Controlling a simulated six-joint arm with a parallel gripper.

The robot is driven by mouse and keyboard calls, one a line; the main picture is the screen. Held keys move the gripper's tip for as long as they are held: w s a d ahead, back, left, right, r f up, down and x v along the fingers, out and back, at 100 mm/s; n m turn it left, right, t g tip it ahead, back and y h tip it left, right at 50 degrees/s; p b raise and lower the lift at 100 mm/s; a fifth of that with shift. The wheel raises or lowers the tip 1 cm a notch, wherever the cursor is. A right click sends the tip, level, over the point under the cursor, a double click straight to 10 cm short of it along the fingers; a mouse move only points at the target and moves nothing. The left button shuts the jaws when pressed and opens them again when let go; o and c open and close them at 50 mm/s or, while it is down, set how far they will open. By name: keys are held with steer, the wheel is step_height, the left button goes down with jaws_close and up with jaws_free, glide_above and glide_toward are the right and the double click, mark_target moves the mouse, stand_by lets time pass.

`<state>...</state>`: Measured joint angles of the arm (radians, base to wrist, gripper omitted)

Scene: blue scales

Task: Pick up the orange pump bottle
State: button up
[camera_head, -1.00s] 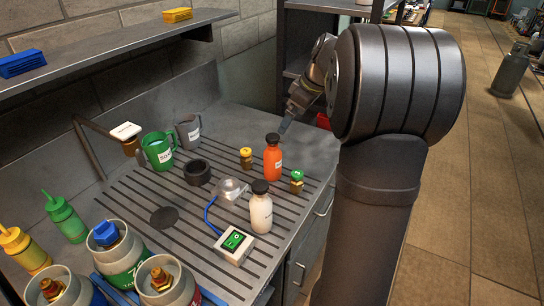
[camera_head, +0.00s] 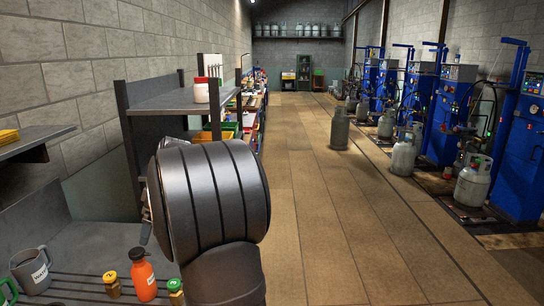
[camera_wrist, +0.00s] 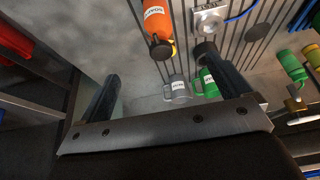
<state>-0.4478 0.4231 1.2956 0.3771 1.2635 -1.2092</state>
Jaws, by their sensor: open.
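The orange pump bottle (camera_head: 142,277) has a dark cap and a white label. In the head view my gripper is mostly hidden behind my arm.
A small yellow-capped bottle (camera_head: 111,285) and a green-capped one (camera_head: 176,291) flank the orange bottle closely. A grey mug (camera_head: 30,270) and green mug (camera_wrist: 208,82) stand nearby. A dark shelf (camera_head: 175,102) rises behind my arm. The worktop behind the bottle is bare.

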steer(key=shift+c, duration=1.2)
step_height(320, 180, up, 2)
steer(key=n+h, duration=0.5)
glide_above(139, 262)
steer(key=f, duration=1.7)
steer(key=shift+w+a, duration=0.25)
steer(key=shift+w, duration=0.15)
steer(key=shift+c, duration=0.3)
steer(key=shift+r, duration=0.1)
jaws_close()
